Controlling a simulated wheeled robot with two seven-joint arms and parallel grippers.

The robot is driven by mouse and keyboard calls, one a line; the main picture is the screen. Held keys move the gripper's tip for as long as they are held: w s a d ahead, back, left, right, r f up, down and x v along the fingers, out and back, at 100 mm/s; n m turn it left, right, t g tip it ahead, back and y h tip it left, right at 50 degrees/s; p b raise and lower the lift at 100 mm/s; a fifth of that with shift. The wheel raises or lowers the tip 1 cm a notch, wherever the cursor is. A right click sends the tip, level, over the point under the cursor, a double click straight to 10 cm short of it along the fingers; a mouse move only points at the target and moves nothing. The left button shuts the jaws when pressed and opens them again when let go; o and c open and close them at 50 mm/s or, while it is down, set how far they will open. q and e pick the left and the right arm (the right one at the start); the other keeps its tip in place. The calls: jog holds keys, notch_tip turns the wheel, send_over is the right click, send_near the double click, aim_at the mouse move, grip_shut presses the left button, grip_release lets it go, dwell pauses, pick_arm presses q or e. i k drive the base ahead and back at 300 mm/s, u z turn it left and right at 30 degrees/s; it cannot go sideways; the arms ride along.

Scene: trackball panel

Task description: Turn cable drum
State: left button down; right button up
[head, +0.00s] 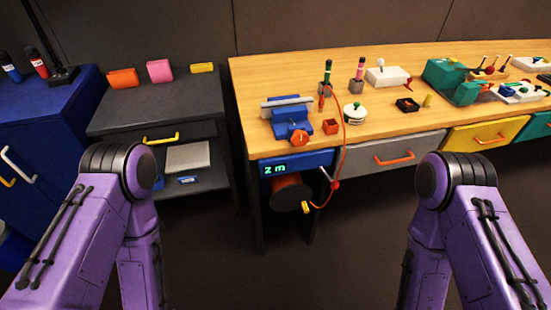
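The cable drum (288,193) is a dark cylinder with an orange-brown top, mounted under the left end of the wooden workbench. A blue panel with a green display reading "2 m" (276,169) sits just above it. A crank with a red knob (335,184) stands out at the drum's right. An orange cable (341,140) loops from the bench top down to a yellow plug (305,207) beside the drum. My two purple arms reach in from the lower left and lower right, apart from the drum. Neither gripper shows.
The workbench (240,85) carries a blue vise (290,121), a small orange box (331,127), a round white-and-green item (354,113) and several controls. A dark cabinet (150,100) and a blue cabinet (60,125) stand left. The floor between my arms is clear.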

aim_at(289, 193)
jog(key=u, duration=1.3)
jog(key=k, duration=0.35)
jog(key=z, duration=0.35)
